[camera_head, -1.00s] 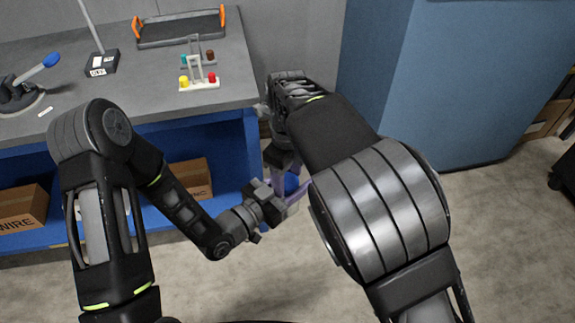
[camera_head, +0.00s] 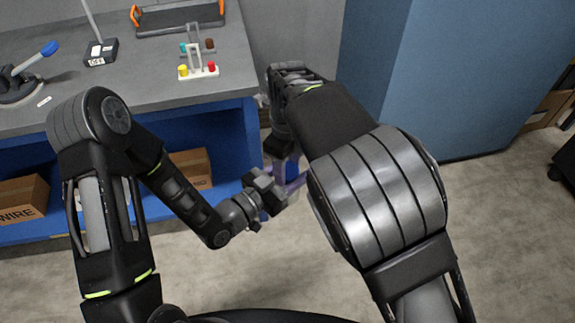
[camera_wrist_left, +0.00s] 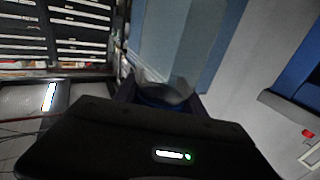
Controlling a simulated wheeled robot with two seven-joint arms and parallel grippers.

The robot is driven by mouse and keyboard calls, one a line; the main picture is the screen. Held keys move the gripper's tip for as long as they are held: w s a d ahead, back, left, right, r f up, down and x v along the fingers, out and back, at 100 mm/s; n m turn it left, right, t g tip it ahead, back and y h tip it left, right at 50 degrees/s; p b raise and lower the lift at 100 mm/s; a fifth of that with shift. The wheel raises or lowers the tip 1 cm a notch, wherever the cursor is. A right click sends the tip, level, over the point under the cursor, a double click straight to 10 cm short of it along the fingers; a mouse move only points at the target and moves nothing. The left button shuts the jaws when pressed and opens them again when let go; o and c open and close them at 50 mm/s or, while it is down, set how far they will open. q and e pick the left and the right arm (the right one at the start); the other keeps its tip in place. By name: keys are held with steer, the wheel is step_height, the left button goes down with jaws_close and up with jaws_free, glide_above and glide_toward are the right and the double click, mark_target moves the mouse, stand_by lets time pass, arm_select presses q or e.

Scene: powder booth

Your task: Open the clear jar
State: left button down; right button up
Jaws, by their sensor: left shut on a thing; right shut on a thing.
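The clear jar (camera_wrist_left: 163,88) shows in the left wrist view as a translucent, rounded shape with blue at its lower part, just beyond my left gripper. In the head view it is mostly hidden between my two grippers. My left gripper (camera_head: 290,187) reaches in from the left and is shut on the jar. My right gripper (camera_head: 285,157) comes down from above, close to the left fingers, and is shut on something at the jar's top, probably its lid. The fingers hide that contact, so I cannot tell whether the lid is still seated.
A grey workbench (camera_head: 130,85) stands at the left, with a small white rack of coloured pegs (camera_head: 198,72), an orange-handled tray (camera_head: 180,20) and a blue-handled press (camera_head: 25,75). Cardboard boxes (camera_head: 20,200) sit on its lower shelf. A blue cabinet (camera_head: 450,80) stands at right. Floor in front is clear.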

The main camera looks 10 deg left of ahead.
steer(key=o, duration=1.5)
steer(key=shift+c, duration=0.2)
steer(key=shift+r, duration=2.25)
steer(key=shift+c, duration=0.7)
step_height(320, 180, up, 4)
steer(key=shift+f, duration=0.2)
steer(key=shift+c, duration=0.6)
steer(key=shift+f, duration=0.1)
